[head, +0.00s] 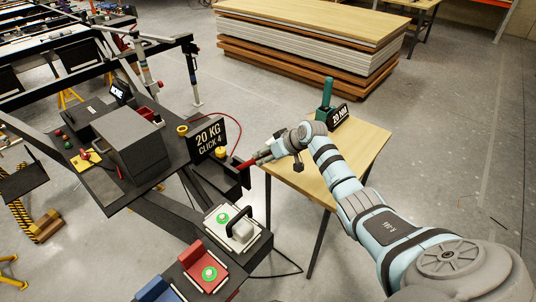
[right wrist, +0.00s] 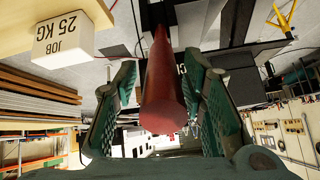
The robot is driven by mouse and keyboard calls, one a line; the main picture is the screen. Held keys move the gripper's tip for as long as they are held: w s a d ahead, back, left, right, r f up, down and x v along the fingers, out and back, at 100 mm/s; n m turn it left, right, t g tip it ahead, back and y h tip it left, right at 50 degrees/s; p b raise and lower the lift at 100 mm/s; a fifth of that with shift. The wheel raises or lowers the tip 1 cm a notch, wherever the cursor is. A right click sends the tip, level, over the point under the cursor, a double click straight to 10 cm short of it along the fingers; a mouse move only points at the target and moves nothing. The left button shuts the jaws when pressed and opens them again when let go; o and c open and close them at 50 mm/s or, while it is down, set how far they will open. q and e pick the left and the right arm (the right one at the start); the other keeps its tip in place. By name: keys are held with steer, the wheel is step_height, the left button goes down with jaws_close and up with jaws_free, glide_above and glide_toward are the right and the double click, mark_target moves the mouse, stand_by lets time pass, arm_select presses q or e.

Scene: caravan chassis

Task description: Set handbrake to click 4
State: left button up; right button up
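The handbrake's red handle (head: 245,164) sticks out to the right of the dark chassis drawbar in the head view. In the right wrist view the red handle (right wrist: 163,85) reaches in between the two green fingers. My right gripper (head: 262,157) is at the handle's end, with its fingers on either side of it. In the right wrist view the gripper (right wrist: 158,75) looks open, with a narrow gap beside the handle. A black sign (head: 208,138) reading "20 KG CLICK 4" stands just behind the handle. My left gripper is not in view.
A wooden table (head: 352,150) with a green tool (head: 326,93) and a "20 NM" sign (head: 339,117) stands under my right arm. A grey box (head: 125,140) sits on the chassis at left. Stacked boards (head: 310,40) lie behind. The floor at right is free.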

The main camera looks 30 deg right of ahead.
steer(key=shift+a, duration=0.1)
steer(key=shift+r, duration=0.1)
steer(key=v, duration=1.2)
